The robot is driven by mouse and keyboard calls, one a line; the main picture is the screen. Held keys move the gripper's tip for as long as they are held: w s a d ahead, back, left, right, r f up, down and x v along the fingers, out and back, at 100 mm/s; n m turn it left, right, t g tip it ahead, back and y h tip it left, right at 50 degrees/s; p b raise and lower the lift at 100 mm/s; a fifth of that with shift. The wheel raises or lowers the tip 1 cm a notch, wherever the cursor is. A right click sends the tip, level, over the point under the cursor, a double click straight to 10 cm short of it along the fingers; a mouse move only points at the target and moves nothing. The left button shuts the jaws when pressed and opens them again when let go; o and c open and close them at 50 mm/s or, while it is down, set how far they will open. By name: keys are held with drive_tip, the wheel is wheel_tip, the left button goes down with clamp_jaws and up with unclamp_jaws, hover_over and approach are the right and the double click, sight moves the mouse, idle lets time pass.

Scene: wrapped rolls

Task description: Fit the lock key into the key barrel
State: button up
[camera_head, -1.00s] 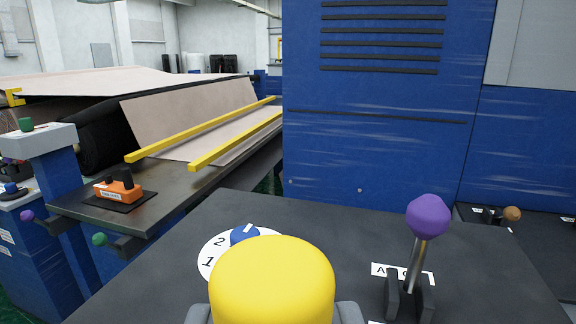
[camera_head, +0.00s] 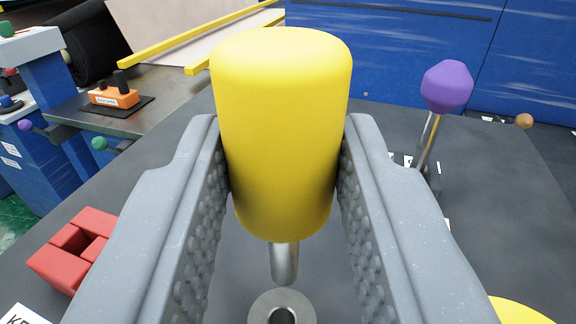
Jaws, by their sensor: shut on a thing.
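My gripper (camera_head: 284,165) is shut on the yellow handle of the lock key (camera_head: 282,120), with a textured grey finger on each side. The key is upright, and its short metal shaft (camera_head: 285,262) points down. The key barrel (camera_head: 258,305) is a round metal ring with a dark hole, set in the dark panel at the bottom of the picture. In the picture the shaft tip is just above the ring, a little right of the hole. The tip looks apart from the barrel, but I cannot tell the exact gap.
A red block-like part (camera_head: 75,250) is on the panel at left. A lever with a purple knob (camera_head: 447,87) stands at right. A yellow round thing (camera_head: 515,310) is at the lower right edge. An orange box (camera_head: 114,95) sits on the metal table beyond.

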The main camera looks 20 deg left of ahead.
sight(277, 252)
drive_tip(key=shift+f+b, duration=0.75)
drive_tip(key=shift+f, duration=1.15)
drive_tip(key=shift+s+a+f+b, duration=0.1)
drive_tip(key=shift+b, duration=0.25)
idle(0.7)
drive_tip(key=shift+f+b, duration=0.75)
drive_tip(key=shift+f, duration=1.1)
drive_tip(key=o, duration=1.1)
drive_tip(key=shift+o, duration=0.2)
